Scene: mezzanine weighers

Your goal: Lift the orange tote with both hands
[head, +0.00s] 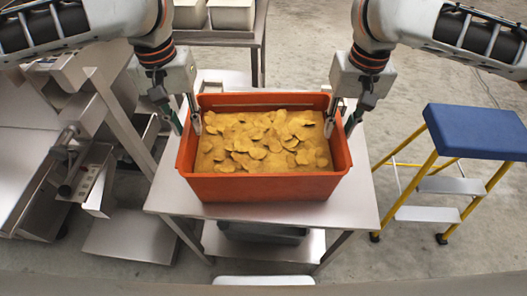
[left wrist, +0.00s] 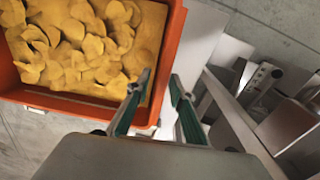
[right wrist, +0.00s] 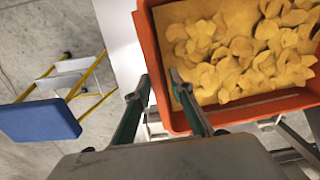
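The orange tote (head: 262,187) stands upright on a steel table, filled with yellow chips (head: 262,142). My left gripper (head: 184,122) is open at the tote's left wall, one finger on the inner side and one on the outer. The left wrist view shows the wall (left wrist: 172,42) between its parted fingers (left wrist: 160,82). My right gripper (head: 341,122) is open at the right wall in the same way. The right wrist view shows that wall (right wrist: 149,42) between its fingers (right wrist: 161,82). Neither gripper is visibly clamped on the wall. How deep the fingertips reach is hard to tell.
The steel table (head: 360,205) has bare margins around the tote. A blue-topped yellow step stool (head: 478,131) stands to the right. Steel weighing machinery (head: 85,115) is close on the left. Another table with pale bins (head: 232,14) is behind. Open floor lies at the right.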

